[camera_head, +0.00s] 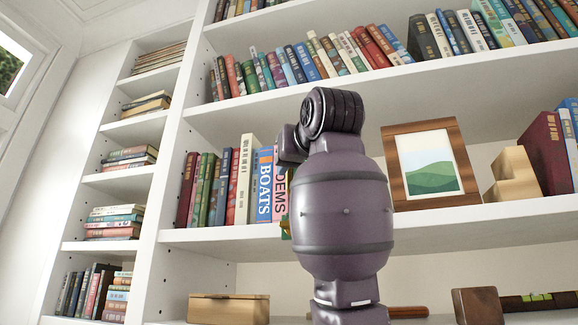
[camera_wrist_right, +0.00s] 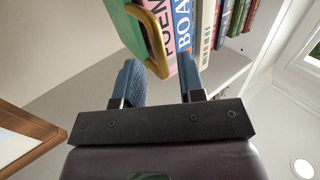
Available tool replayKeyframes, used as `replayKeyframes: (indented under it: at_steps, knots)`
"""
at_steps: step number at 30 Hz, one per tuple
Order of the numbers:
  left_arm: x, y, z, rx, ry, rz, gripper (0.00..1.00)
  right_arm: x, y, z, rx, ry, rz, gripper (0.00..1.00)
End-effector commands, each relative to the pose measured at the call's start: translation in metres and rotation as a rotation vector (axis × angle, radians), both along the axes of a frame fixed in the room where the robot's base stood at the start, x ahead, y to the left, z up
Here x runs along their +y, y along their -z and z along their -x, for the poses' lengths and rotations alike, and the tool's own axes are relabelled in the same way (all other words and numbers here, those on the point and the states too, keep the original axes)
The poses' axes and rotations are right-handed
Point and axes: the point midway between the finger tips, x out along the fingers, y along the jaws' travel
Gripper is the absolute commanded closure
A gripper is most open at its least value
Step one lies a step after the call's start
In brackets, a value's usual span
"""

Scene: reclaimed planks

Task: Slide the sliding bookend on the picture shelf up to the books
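The sliding bookend is green with a brass-coloured handle (camera_wrist_right: 152,38); its green body (camera_wrist_right: 122,22) stands beside the POEMS book (camera_wrist_right: 183,22) in the right wrist view. I cannot tell whether the two touch. In the head view most of the bookend is hidden behind my right arm; only a sliver (camera_head: 286,228) shows. The row of books (camera_head: 228,187) stands upright at the left of the picture shelf (camera_head: 440,228). My right gripper (camera_wrist_right: 162,78) is open, its blue fingers apart, with the handle's end near or between the fingertips. My left gripper is out of view.
A wooden picture frame (camera_head: 430,163) and a stepped wooden block (camera_head: 512,175) stand right of my arm, beside dark red books (camera_head: 546,153). A fuller book row (camera_head: 310,62) is on the shelf above. A wooden box (camera_head: 228,308) sits below.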

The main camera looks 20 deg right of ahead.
Motion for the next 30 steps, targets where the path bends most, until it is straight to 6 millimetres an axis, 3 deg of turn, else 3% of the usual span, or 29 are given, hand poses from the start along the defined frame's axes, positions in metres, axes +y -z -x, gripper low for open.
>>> replayKeyframes:
  at_steps: [7, 19, 26, 30]
  knots:
    - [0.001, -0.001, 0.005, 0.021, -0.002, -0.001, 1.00, 0.000, -0.001, -0.028, 0.001, -0.001, 0.000, 0.64]
    - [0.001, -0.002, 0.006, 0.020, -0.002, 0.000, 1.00, 0.000, 0.001, -0.034, 0.000, -0.001, 0.000, 0.64]
    - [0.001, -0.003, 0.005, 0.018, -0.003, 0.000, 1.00, 0.000, 0.001, -0.033, 0.000, -0.001, 0.000, 0.97]
    - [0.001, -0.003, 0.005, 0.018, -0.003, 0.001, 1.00, 0.000, 0.000, -0.033, 0.000, -0.001, 0.000, 1.00]
